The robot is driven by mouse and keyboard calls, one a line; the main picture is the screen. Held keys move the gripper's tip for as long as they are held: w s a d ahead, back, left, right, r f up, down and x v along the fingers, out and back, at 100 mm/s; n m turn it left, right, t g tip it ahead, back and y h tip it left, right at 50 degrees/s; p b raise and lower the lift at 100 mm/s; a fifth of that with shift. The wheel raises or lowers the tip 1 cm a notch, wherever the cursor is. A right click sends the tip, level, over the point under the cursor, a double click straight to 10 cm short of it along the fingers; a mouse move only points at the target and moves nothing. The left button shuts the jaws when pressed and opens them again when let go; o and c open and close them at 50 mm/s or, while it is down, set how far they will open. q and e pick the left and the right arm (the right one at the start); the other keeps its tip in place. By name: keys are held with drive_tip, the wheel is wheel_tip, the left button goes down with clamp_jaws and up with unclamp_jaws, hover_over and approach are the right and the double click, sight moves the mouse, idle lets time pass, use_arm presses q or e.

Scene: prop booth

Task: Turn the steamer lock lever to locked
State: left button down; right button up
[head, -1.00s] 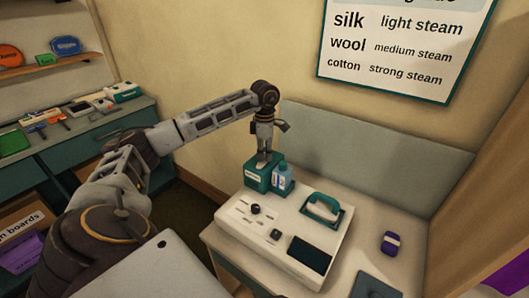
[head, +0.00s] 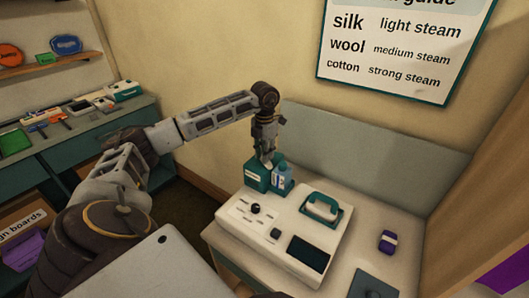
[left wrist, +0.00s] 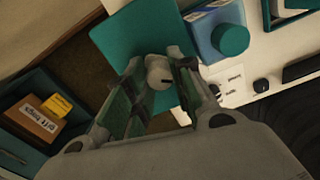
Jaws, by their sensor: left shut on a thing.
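A teal box (head: 255,178) with a small pale label stands at the back left corner of the white console. In the left wrist view, a pale round knob-like part (left wrist: 158,72) stands on the teal box's top (left wrist: 135,35); I take it for the lock lever. My left gripper (head: 266,159) points down over the box. In the left wrist view, its fingers (left wrist: 160,80) are closed around the pale part, which they partly hide. No lock marking is readable. My right gripper is not in view.
A blue bottle (head: 282,179) stands close to the right of the teal box. The white console (head: 260,232) carries knobs, a dark panel and a teal-framed iron-like item (head: 323,209). A wall panel rises behind.

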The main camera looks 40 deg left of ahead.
use_arm(q)
drive_tip(key=n+p, duration=0.1)
drive_tip(key=n, duration=0.5)
drive_tip(key=shift+n, duration=0.4)
idle(0.4)
drive_tip(key=c, duration=1.2)
unclamp_jaws()
drive_tip(key=shift+r, duration=6)
